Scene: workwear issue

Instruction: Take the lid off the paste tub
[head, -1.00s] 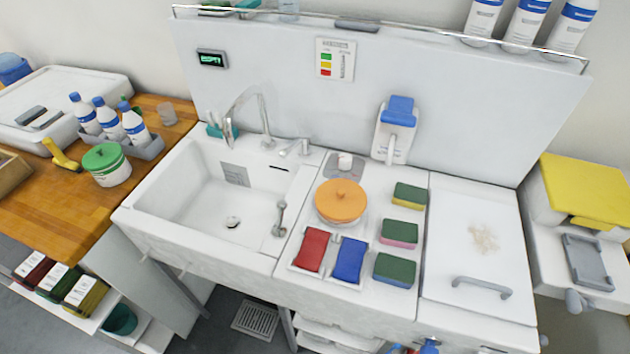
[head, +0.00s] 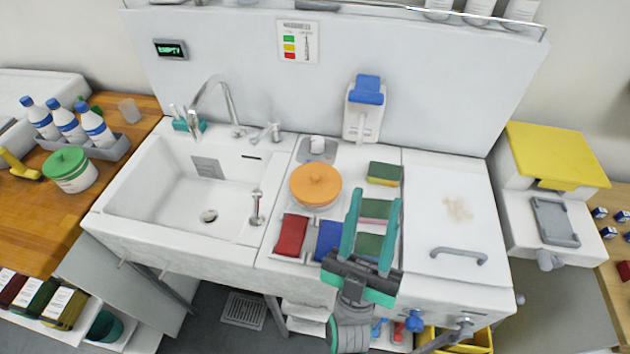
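Two lidded tubs are in view, and I cannot tell from the picture which one holds paste. A round tub with an orange lid (head: 315,185) stands on the white worktop right of the sink, its lid on. A white tub with a green lid (head: 66,161) stands on the wooden counter at the left, its lid also on. My gripper (head: 376,196) is open and empty, its two teal fingers pointing up the picture. It is over the sponge area, right of the orange-lidded tub and apart from it. It partly hides the blue pad and the sponges.
The sink (head: 180,200) with its tap lies left of the orange-lidded tub. A red pad (head: 291,236) and a blue pad (head: 328,240) lie in front of that tub. A green-and-yellow sponge (head: 384,174) lies to its right. A white lid panel with a grey handle (head: 459,256) is further right.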

